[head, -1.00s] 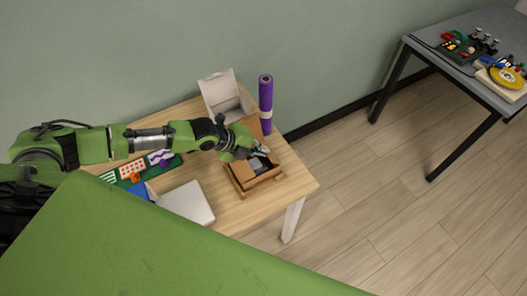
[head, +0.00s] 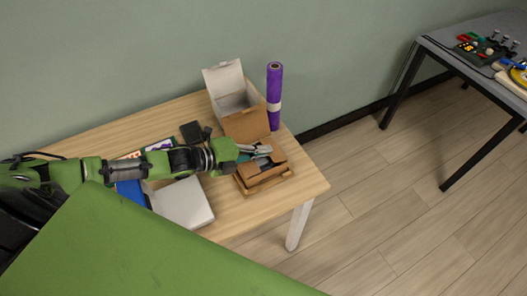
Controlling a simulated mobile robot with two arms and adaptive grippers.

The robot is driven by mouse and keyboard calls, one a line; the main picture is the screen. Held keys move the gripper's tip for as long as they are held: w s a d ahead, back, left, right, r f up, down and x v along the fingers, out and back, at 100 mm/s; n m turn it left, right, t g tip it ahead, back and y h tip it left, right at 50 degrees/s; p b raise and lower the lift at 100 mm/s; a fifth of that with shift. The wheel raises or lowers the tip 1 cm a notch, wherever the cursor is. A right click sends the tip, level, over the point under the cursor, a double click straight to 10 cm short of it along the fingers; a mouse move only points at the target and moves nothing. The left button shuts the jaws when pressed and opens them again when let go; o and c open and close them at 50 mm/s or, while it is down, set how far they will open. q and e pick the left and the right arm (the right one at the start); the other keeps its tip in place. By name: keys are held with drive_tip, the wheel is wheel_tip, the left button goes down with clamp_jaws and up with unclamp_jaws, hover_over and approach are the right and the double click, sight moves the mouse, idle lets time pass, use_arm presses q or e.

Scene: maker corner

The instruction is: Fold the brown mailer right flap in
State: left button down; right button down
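The brown mailer (head: 268,183) is a small open cardboard box near the right end of the wooden table. Its large back flap (head: 246,124) stands up behind it. A dark item shows inside. My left gripper (head: 264,149) is at the mailer's back left, over its opening and in front of the back flap. It hides part of the mailer's far side. I cannot tell whether its fingers are open or touch a flap. The right flap's exact angle is too small to tell. My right gripper is not in view.
A white open box (head: 222,78) and an upright purple roll (head: 274,90) stand behind the mailer. A pale flat box (head: 183,204), a blue item (head: 131,193) and a black item (head: 191,132) lie to the left. The wooden table (head: 312,180) is bare at its right end.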

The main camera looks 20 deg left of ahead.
use_arm(q)
drive_tip(key=c, duration=2.4)
unclamp_jaws()
drive_tip(key=shift+o, duration=0.2)
